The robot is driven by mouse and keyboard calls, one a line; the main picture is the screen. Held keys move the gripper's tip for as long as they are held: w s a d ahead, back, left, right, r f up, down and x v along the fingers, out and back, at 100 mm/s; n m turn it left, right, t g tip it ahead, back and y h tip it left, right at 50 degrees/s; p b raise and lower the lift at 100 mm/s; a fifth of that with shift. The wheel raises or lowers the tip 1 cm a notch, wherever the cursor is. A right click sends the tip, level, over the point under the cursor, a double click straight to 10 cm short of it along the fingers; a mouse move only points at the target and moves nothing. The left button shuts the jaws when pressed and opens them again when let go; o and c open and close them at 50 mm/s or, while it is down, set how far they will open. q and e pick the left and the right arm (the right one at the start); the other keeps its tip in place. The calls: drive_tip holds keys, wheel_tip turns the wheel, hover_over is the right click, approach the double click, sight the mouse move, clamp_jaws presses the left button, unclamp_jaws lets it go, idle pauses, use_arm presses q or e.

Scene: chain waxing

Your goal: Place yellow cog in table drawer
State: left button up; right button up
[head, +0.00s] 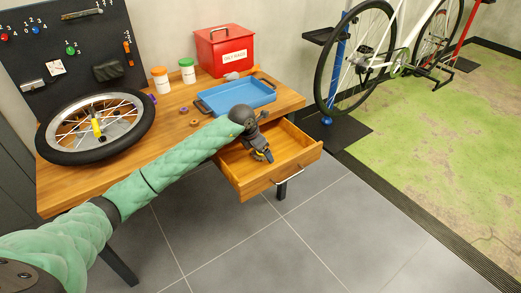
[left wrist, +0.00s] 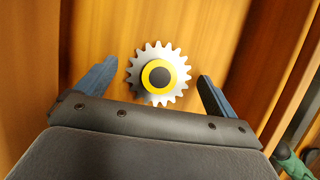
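The yellow cog (left wrist: 158,75) is a silver toothed disc with a yellow ring and dark centre, face-on in the left wrist view. It shows between the spread fingers of my left gripper (left wrist: 157,72), with a gap on each side, against brown wood. In the head view my left gripper (head: 263,154) points down inside the open table drawer (head: 287,174); a bit of yellow shows at its fingers. I cannot tell whether the cog rests on the drawer floor. My right gripper is in neither view.
The wooden table (head: 150,146) holds a wheel (head: 62,151), a blue tray (head: 225,97), a red box (head: 228,50), two jars and small coloured rings. A bicycle (head: 385,55) stands at the right. The drawer's front right part looks empty.

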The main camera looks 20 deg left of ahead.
use_arm(q)
drive_tip(key=shift+r, duration=0.15)
drive_tip(key=shift+a+r, duration=0.1)
drive_tip(key=shift+r, duration=0.15)
drive_tip(key=v, duration=1.1)
drive_tip(key=shift+s+r, duration=0.15)
drive_tip(key=shift+s, duration=0.05)
